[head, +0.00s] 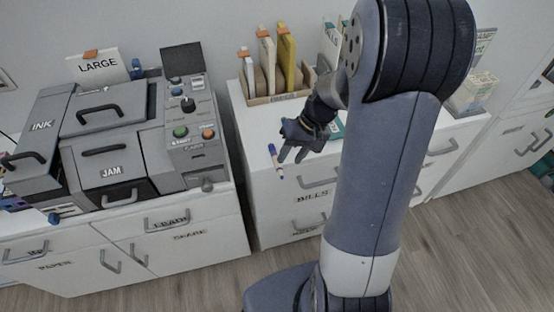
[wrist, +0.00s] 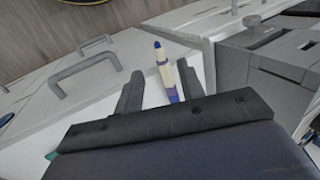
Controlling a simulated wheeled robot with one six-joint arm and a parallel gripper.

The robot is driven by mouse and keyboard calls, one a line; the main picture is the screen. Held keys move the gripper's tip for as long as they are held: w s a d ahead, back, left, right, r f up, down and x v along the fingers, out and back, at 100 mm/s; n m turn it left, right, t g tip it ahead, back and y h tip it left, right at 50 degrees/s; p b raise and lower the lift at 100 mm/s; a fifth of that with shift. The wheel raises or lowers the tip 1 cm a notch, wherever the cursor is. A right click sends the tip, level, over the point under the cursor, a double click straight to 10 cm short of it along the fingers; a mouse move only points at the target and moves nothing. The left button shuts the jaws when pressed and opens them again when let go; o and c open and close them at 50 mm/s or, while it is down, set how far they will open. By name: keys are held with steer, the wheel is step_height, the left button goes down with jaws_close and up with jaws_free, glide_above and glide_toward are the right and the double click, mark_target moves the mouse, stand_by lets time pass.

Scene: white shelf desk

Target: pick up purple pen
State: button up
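A slim pen (wrist: 166,73) with a blue tip, pale body and purple band shows in the wrist view between my gripper's two dark fingers. In the head view the pen (head: 276,162) lies near the front edge of the white desk top, just left of my gripper (head: 290,157). My gripper (wrist: 160,92) is open, reaching down over the desk top. There is a clear gap between the left finger and the pen; the right finger is close to it, and I cannot tell if they touch. The pen's near end is hidden behind the gripper body.
A grey machine marked JAM (head: 112,171) stands to the left. An organizer with folders (head: 268,75) stands behind my gripper. Drawer handles (head: 320,183) stick out below the desk top. A small blue-tipped thing (wrist: 6,120) lies at the wrist view's left edge.

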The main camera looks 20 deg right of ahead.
mark_target(276, 161)
steer(key=x, duration=0.5)
steer(key=shift+f, duration=0.15)
jaws_close()
